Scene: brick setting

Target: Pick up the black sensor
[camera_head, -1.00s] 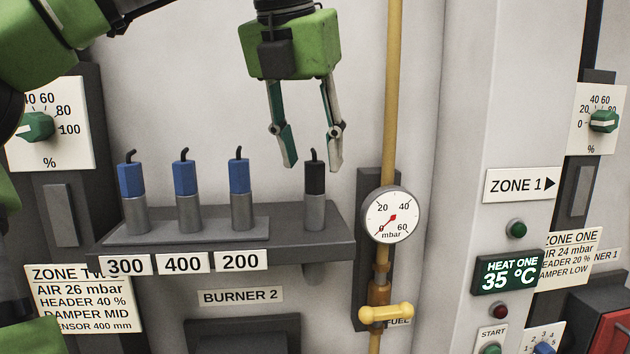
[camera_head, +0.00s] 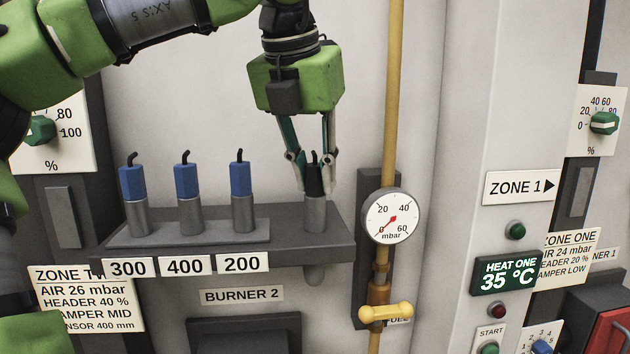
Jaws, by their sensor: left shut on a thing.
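The black sensor (camera_head: 315,185) stands upright at the right end of the grey shelf (camera_head: 300,245), with a black top and a grey metal lower part. My left gripper (camera_head: 317,188) comes down over it from above, its two fingers shut on the black top. The fingers cover parts of the sensor's sides. A rounded grey tip shows below the shelf under the sensor. My right gripper is not in view.
Several blue-topped sensors (camera_head: 187,182) stand to the left above labels 300, 400 and 200. A yellow pipe (camera_head: 395,110) with a pressure gauge (camera_head: 391,216) and a yellow valve handle (camera_head: 386,312) is close on the right.

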